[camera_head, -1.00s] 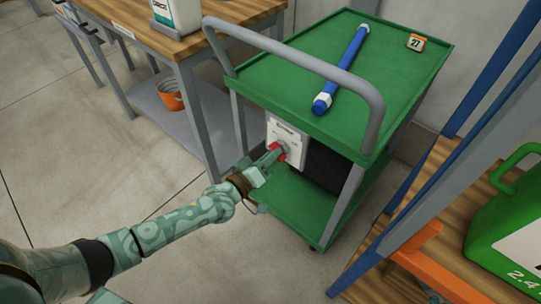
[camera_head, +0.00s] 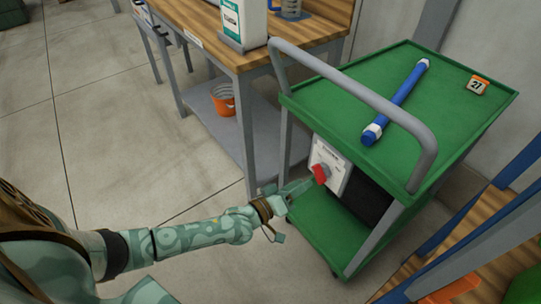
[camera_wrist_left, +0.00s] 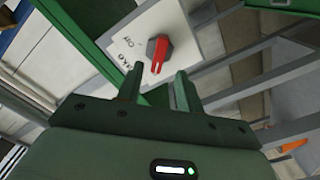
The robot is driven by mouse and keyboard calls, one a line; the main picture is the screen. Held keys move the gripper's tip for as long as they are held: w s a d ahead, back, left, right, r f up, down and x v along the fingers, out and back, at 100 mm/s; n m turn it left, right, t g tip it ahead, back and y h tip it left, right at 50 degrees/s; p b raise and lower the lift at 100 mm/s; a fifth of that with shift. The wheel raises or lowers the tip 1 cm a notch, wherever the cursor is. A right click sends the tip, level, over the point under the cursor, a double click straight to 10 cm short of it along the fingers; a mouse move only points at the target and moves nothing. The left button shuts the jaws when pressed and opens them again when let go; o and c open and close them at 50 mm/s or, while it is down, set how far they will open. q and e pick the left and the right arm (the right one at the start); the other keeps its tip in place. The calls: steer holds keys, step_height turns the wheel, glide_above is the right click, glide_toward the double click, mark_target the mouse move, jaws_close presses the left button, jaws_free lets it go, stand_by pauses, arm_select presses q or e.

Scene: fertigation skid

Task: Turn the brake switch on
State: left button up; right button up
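The brake switch is a red knob (camera_head: 321,174) on a white panel (camera_head: 331,164) under the green cart's top. My right gripper is not in view.
The green cart (camera_head: 440,88) has a grey handle (camera_head: 345,85) above the panel; a blue tube (camera_head: 398,103) and an orange-and-white block (camera_head: 479,85) lie on top. A wooden workbench (camera_head: 262,52) stands left, with an orange bucket (camera_head: 223,100) on its lower shelf. Clear floor lies left.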

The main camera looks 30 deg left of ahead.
arm_select(q)
steer(key=p+v, duration=0.2)
steer(key=v, duration=0.9)
steer(key=shift+s+p, duration=0.25)
steer(key=shift+p, duration=0.05)
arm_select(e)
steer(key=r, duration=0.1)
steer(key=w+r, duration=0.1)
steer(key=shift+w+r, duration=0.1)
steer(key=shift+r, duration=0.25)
